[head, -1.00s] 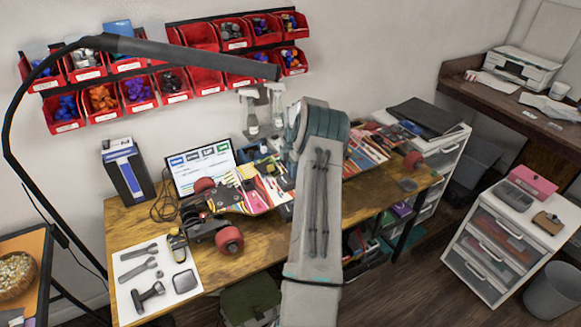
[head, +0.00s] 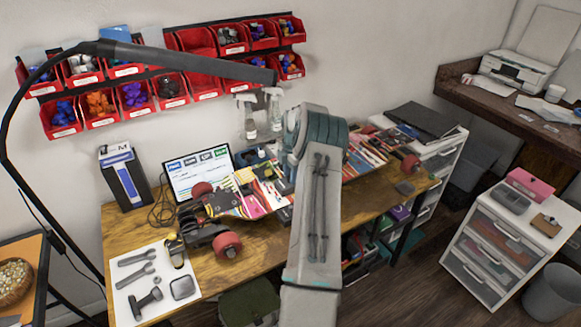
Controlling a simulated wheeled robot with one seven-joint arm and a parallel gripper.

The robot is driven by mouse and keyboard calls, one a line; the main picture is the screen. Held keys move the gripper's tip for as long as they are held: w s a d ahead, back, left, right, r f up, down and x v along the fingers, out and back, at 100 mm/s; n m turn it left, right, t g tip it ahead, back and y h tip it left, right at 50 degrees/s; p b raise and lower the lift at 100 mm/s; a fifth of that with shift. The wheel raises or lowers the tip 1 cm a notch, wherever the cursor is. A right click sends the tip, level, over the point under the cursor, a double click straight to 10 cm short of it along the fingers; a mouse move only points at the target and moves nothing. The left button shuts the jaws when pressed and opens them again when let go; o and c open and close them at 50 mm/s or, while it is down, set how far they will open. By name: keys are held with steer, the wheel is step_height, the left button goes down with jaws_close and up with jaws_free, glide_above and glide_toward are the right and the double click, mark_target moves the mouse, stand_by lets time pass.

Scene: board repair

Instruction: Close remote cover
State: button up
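A small dark handheld device with a yellow part (head: 176,250) stands at the top right corner of the white tool mat (head: 128,262). It may be the remote, but it is too small to tell, and I cannot make out its cover. My arm reaches over the right half of the workbench (head: 240,268). My gripper is hidden behind my own forearm, so its fingers do not show. The skateboard (head: 262,190) lies on the bench, its middle hidden by my arm.
Tools lie on the white mat. A laptop (head: 198,168) and a black-and-blue box (head: 124,178) stand at the back. A black lamp arm (head: 185,60) spans the upper left. Red bins (head: 205,86) hang on the wall. A white drawer unit (head: 505,235) stands right.

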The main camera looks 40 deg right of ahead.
step_height(320, 180, up, 14)
steer(key=d+b, duration=0.1)
steer(key=b, duration=0.2)
steer(key=shift+s+f, duration=0.15)
steer(key=shift+f, duration=0.05)
stand_by(0.4)
